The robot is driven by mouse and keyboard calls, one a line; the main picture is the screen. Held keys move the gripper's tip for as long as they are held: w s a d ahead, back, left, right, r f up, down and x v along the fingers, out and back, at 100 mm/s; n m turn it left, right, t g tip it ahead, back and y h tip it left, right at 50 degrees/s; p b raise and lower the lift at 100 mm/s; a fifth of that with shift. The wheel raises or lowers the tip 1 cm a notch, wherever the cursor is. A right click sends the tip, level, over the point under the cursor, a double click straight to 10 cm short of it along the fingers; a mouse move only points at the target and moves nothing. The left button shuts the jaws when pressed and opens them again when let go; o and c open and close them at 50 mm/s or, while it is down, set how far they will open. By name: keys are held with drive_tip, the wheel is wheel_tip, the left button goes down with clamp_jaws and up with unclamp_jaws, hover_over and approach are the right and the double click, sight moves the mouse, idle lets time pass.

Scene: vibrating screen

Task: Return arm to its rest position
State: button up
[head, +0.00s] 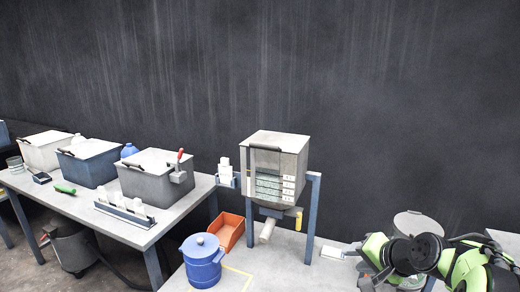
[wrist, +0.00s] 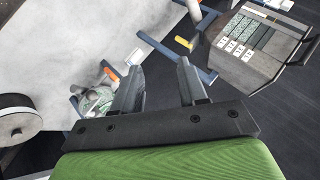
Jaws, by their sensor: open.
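My gripper (wrist: 162,72) shows in the wrist view with its two dark fingers apart and nothing between them. In the head view my green and black arm is folded at the lower right, beside a grey cylindrical container; the fingers there are partly hidden. The vibrating screen unit (head: 278,150) is a grey box with stacked screens behind its front, on a blue frame, left of my arm. It also shows at the upper right of the wrist view (wrist: 236,70), apart from my fingers.
A blue lidded pail (head: 202,262) and an orange bin (head: 229,232) stand left of the screen unit. A grey container (head: 415,222) stands close behind my arm. A side table (head: 120,222) at left holds several lidded boxes and a rack of white bottles.

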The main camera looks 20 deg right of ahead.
drive_tip(key=s+a+r+n+g+p, duration=0.2)
drive_tip(key=s+a+r+n, duration=0.15)
drive_tip(key=a, duration=0.55)
drive_tip(key=s+a+r+n+g+p, duration=0.1)
drive_tip(key=s+a+r+n+p, duration=0.2)
drive_tip(key=a, duration=0.5)
drive_tip(key=s+a+r+n+p, duration=0.1)
drive_tip(key=s+a+n, duration=0.4)
drive_tip(key=s, duration=0.7)
drive_tip(key=shift+r+g+h, duration=0.2)
drive_tip(key=shift+g+h, duration=0.1)
drive_tip(key=shift+g, duration=0.1)
